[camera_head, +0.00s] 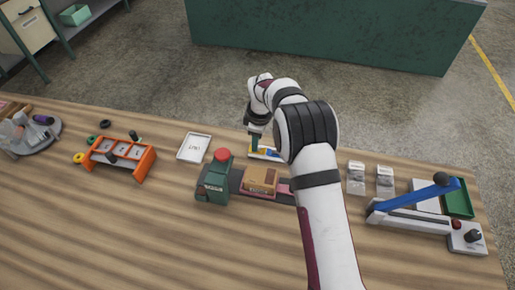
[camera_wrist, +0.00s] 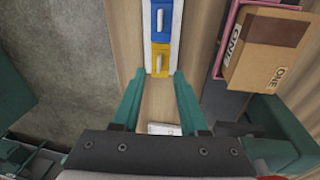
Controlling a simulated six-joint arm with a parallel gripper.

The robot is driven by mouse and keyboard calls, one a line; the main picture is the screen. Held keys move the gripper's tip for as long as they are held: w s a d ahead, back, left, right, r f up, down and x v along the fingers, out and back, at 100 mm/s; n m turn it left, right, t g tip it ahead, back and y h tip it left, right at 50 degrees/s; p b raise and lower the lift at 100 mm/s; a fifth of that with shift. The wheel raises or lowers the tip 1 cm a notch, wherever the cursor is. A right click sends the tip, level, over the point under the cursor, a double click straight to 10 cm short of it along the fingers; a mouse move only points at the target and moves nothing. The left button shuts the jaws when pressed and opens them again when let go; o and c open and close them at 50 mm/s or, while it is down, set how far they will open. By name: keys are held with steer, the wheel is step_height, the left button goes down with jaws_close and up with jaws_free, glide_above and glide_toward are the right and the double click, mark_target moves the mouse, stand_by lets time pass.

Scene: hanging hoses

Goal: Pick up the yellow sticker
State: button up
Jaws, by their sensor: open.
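The yellow sticker (camera_wrist: 160,66) lies on a white strip (camera_wrist: 148,43) in the wrist view, with a pale raised tab at its middle. A blue sticker (camera_wrist: 160,18) lies beside it on the same strip, farther up the picture. My gripper (camera_wrist: 157,75) is open, its two green fingers apart, with nothing between them that I can see held. The fingertips appear to either side of the yellow sticker's lower end; their height above it is unclear. In the head view my gripper (camera_head: 256,145) points down at the strip (camera_head: 280,154), partly hiding it.
A cardboard box (camera_head: 259,181) sits on a dark conveyor beside a green unit with a red button (camera_head: 222,155). A white tray (camera_head: 195,147) lies to the left. An orange rack (camera_head: 120,157) stands farther left. A blue-armed lever device (camera_head: 420,203) stands right.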

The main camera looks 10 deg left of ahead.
mark_target(258, 151)
steer(key=f, duration=0.3)
steer(key=shift+w+f, duration=0.2)
steer(key=shift+w, duration=0.1)
jaws_close()
